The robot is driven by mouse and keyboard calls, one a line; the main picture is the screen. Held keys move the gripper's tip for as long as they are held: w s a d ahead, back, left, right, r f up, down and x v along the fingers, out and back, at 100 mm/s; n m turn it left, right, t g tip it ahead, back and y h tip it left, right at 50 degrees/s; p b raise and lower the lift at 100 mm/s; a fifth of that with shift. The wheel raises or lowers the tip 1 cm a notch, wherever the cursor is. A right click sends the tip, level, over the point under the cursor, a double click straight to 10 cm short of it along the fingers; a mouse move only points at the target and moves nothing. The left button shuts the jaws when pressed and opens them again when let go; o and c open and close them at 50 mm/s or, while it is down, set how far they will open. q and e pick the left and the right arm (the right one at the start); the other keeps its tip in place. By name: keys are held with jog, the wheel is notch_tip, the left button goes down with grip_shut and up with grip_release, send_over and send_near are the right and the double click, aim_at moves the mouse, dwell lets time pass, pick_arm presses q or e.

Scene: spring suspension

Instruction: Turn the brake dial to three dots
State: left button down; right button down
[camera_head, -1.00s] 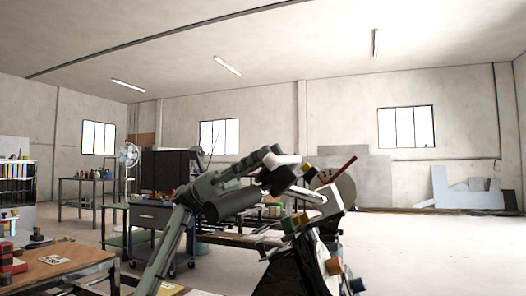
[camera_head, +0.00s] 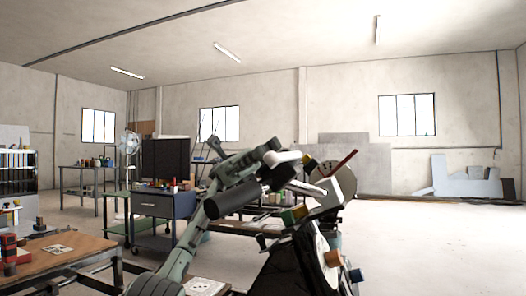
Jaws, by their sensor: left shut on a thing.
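A dark, tilted panel (camera_head: 290,268) stands at lower centre. Dots or marks are too small to read, and I cannot tell which knob is the brake dial. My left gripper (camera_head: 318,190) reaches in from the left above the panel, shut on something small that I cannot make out. A round disc (camera_head: 342,186) and a red bar (camera_head: 344,163) show just behind it. My right gripper is not in view.
A wooden table (camera_head: 50,256) with small items stands at lower left. A wheeled drawer cabinet (camera_head: 162,206) and a fan (camera_head: 129,142) stand behind my left arm. The floor (camera_head: 440,240) to the right is clear.

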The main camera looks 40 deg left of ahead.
pick_arm(q)
jog(key=c, duration=1.3)
grip_release()
notch_tip(320, 180, up, 10)
